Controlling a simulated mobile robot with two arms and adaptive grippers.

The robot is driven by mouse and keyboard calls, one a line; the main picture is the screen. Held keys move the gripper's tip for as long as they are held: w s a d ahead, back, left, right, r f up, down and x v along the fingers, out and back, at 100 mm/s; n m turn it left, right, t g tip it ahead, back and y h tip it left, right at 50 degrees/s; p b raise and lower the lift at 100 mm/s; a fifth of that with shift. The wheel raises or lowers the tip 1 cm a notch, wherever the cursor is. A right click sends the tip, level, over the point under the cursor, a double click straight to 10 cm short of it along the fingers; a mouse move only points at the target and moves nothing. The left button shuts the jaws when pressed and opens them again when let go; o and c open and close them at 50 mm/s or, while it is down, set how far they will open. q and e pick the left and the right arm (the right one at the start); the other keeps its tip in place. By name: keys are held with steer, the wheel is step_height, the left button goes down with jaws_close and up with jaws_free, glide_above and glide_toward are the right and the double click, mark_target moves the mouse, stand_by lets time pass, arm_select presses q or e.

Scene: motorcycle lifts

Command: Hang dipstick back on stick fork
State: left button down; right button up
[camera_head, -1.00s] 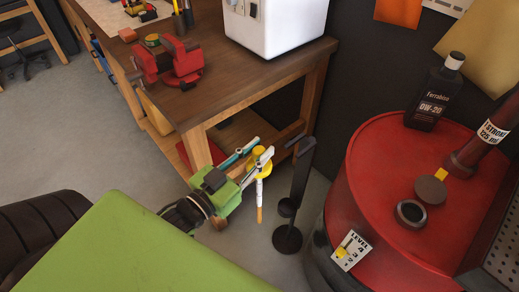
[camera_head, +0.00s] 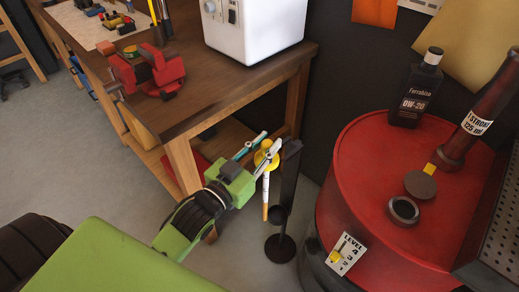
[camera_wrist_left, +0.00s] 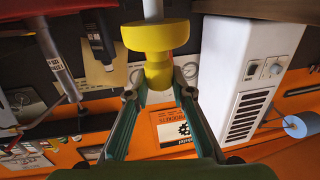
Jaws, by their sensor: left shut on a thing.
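The dipstick (camera_head: 265,190) has a yellow handle and a thin white stick with an orange lower end. It hangs about upright from my left gripper (camera_head: 268,146), which is shut on the yellow handle. In the left wrist view the yellow handle (camera_wrist_left: 155,40) sits between my left fingers (camera_wrist_left: 155,88), with the white rod beyond it. The stick fork seems to be the dark upright stand (camera_head: 290,175) with a round base and a small cup low down. The dipstick is just left of it in the head view; I cannot tell whether they touch. My right gripper is out of view.
A red drum (camera_head: 375,175) stands at the right, with a dark bottle (camera_head: 417,90), an open filler ring and a cap (camera_head: 420,185) on top. A wooden workbench (camera_head: 250,75) with a red vise (camera_head: 145,72) and a white box (camera_head: 255,28) is behind.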

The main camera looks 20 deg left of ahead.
arm_select(q)
steer(key=shift+w+d, duration=0.2)
steer(key=shift+w, duration=0.35)
steer(key=shift+w+d, duration=0.2)
steer(key=shift+w, duration=0.3)
steer(key=w, duration=0.1)
steer(key=w+d+b, duration=0.1)
steer(key=w, duration=0.1)
steer(key=w+d+b, duration=0.1)
steer(key=w, duration=0.1)
steer(key=shift+w+f, duration=0.1)
steer(key=shift+f, duration=0.3)
steer(key=c, duration=1.7)
jaws_free()
steer(key=shift+a, duration=0.1)
steer(key=s, duration=0.4)
steer(key=s+a, duration=0.1)
steer(key=s, duration=0.3)
steer(key=s+a, duration=0.1)
steer(key=s, duration=0.2)
steer(key=shift+s+a, duration=0.1)
steer(key=shift+s, duration=0.3)
